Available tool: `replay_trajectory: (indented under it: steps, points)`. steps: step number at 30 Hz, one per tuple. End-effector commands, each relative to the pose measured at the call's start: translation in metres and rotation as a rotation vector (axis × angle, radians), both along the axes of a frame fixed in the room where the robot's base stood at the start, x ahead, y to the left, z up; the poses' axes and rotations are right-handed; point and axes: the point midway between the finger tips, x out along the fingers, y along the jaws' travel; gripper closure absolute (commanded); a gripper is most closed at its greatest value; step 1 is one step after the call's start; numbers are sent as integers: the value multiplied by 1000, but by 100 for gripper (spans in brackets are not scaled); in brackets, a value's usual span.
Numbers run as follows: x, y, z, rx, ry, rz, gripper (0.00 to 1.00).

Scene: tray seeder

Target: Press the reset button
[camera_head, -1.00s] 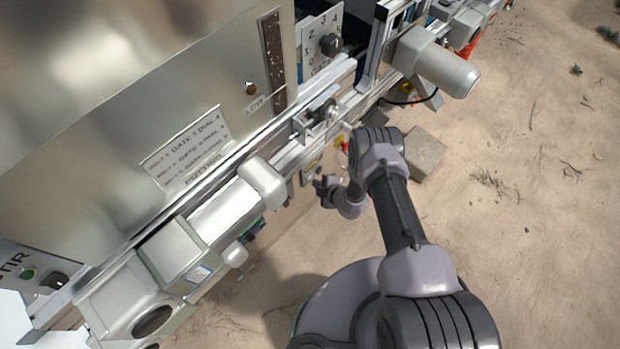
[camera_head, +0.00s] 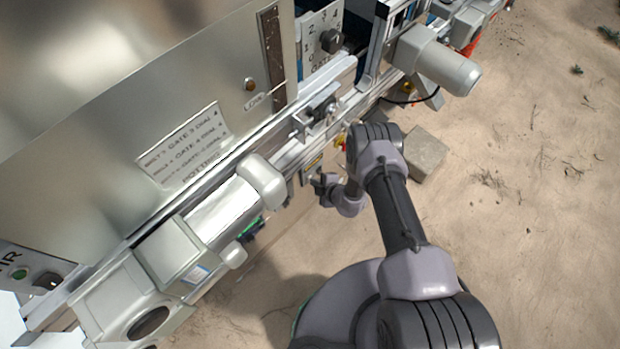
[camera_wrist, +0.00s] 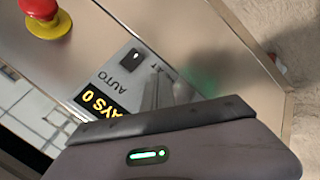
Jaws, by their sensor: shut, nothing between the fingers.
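My gripper (camera_head: 320,184) is low beside the machine's front side, close to a small control panel that is mostly hidden in the head view. In the wrist view my gripper's fingers (camera_wrist: 162,92) look shut and empty, in front of that grey panel (camera_wrist: 122,82). The panel carries a small black switch (camera_wrist: 132,56) by the word AUTO and a yellow-lettered counter display (camera_wrist: 97,100) ending in 0. Partly readable lettering shows near the fingers. A blurred green tint lies beside them; I cannot tell whether it is the reset button. Contact cannot be seen.
A red mushroom button on a yellow base (camera_wrist: 45,18) is near the panel. A grey motor housing (camera_head: 437,62) juts out above my arm, and a white cylinder housing (camera_head: 262,182) lies left of my gripper. A grey block (camera_head: 425,153) sits at the right. Sandy ground beyond is open.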

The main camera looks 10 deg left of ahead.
Motion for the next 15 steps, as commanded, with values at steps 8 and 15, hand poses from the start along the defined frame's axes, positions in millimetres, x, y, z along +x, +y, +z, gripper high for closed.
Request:
replay_trajectory:
  steps: [8,15]
  points:
    - [-5,-6,0,0,0,0,100]
    - [-16,-22,1,-1,3,-3,100]
